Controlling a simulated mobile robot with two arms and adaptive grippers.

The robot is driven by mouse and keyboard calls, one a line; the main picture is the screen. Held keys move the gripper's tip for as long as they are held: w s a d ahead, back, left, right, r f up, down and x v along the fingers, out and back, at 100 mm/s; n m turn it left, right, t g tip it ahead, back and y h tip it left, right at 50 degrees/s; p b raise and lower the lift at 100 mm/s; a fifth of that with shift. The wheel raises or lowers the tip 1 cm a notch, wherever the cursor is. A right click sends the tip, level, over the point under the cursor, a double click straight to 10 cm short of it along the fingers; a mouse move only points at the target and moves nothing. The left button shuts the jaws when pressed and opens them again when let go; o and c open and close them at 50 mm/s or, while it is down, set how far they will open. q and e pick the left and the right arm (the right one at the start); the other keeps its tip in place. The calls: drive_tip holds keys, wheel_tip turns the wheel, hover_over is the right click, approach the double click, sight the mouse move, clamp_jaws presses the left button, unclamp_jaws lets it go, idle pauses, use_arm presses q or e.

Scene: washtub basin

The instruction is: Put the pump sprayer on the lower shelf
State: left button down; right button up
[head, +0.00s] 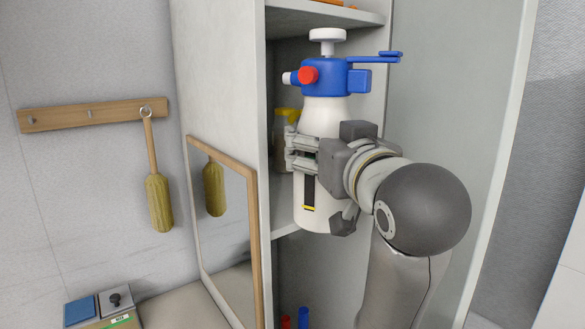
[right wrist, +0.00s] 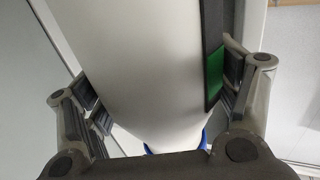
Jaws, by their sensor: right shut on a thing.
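The pump sprayer (head: 322,122) has a white body, a blue head, a red nozzle part and a white pump knob on top. It is upright in the head view, in front of the open cabinet. My right gripper (head: 305,165) is shut around the middle of its body. In the right wrist view the white body (right wrist: 135,70) fills the space between the fingers. The lower shelf (head: 283,232) shows partly behind and below the sprayer; the sprayer and my arm hide much of it. I cannot tell whether the sprayer's base touches it. My left gripper is not in view.
A yellow-capped jar (head: 280,150) stands in the cabinet behind the sprayer. An upper shelf (head: 310,12) lies above. The cabinet's side panel (head: 240,100) is close on the left. A framed mirror (head: 225,240) and a hanging brush (head: 158,200) are further left. Red and blue items (head: 303,317) show below.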

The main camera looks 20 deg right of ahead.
drive_tip(key=w+f+p, duration=0.3)
drive_tip(key=w+p, duration=0.2)
drive_tip(key=w, duration=1.1)
drive_tip(key=shift+w+d+p, duration=0.25)
drive_tip(key=shift+d+p, duration=0.1)
drive_tip(key=shift+a+f, duration=0.1)
drive_tip(key=shift+f, duration=0.15)
drive_tip(key=o, duration=1.2)
drive_tip(key=shift+f, duration=0.15)
drive_tip(key=o, duration=0.3)
drive_tip(key=shift+s, duration=0.1)
